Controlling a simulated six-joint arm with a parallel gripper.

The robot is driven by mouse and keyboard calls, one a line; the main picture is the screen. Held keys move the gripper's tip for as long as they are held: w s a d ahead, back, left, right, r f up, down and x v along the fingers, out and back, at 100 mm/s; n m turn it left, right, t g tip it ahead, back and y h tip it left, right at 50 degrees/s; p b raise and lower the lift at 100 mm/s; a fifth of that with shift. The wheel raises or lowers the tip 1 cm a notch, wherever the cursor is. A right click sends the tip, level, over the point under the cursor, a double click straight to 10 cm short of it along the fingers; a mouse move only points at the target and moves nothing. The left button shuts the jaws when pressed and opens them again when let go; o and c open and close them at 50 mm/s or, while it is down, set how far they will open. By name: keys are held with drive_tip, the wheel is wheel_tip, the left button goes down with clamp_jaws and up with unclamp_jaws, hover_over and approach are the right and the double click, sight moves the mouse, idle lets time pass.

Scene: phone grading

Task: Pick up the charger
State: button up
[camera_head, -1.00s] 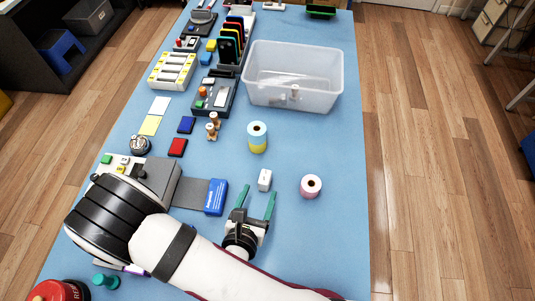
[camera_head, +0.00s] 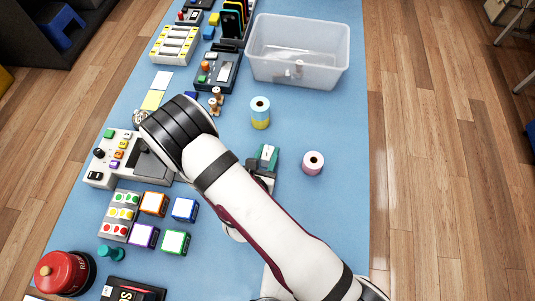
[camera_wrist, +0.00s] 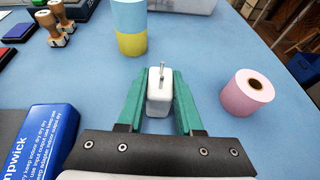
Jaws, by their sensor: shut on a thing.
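The charger (camera_wrist: 159,88) is a small white block with metal prongs facing up or away in the wrist view. My gripper (camera_wrist: 160,95) has green fingers, one on each side of the charger, shut on it. In the head view my gripper (camera_head: 266,155) is seen from above, and the charger (camera_head: 267,152) shows as a small white patch between the green fingers. My arm hides part of the table below and left of it. I cannot tell whether the charger is clear of the table.
A pink roll (camera_head: 313,162) stands close to the right of my gripper. A blue and yellow roll stack (camera_head: 260,113) stands beyond it. A clear bin (camera_head: 335,75) is at the back right. A blue box (camera_wrist: 42,142) lies at left in the wrist view.

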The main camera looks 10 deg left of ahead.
clamp_jaws()
drive_tip(key=shift+r, duration=0.15)
